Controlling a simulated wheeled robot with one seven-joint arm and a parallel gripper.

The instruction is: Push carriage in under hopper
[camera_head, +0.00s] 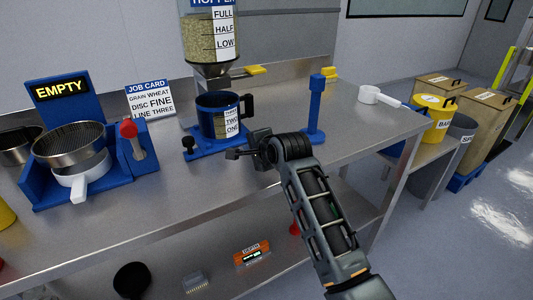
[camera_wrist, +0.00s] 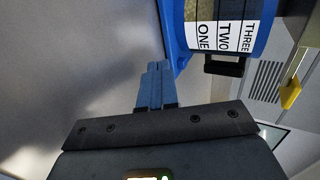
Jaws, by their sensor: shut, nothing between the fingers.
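The hopper (camera_head: 211,45) is a clear vessel of grain with a FULL, HALF, LOW scale and a funnel bottom. The blue carriage (camera_head: 205,146) lies on the bench below and in front of it, with a black knob (camera_head: 188,143) at its left front. A blue-banded measuring cup (camera_head: 212,122) with a black handle stands on the carriage, its ONE, TWO, THREE scale also visible in the wrist view (camera_wrist: 225,36). My gripper (camera_head: 231,154) is shut and empty, just in front of the carriage. In the wrist view its fingers (camera_wrist: 157,70) point toward the carriage; contact is unclear.
A blue post (camera_head: 316,110) stands right of the cup, and a yellow tab (camera_head: 256,70) behind it. A blue stand with a sieve (camera_head: 70,146) and a red-handled tool (camera_head: 130,130) are left. A white scoop (camera_head: 370,95) lies right. Bench between is clear.

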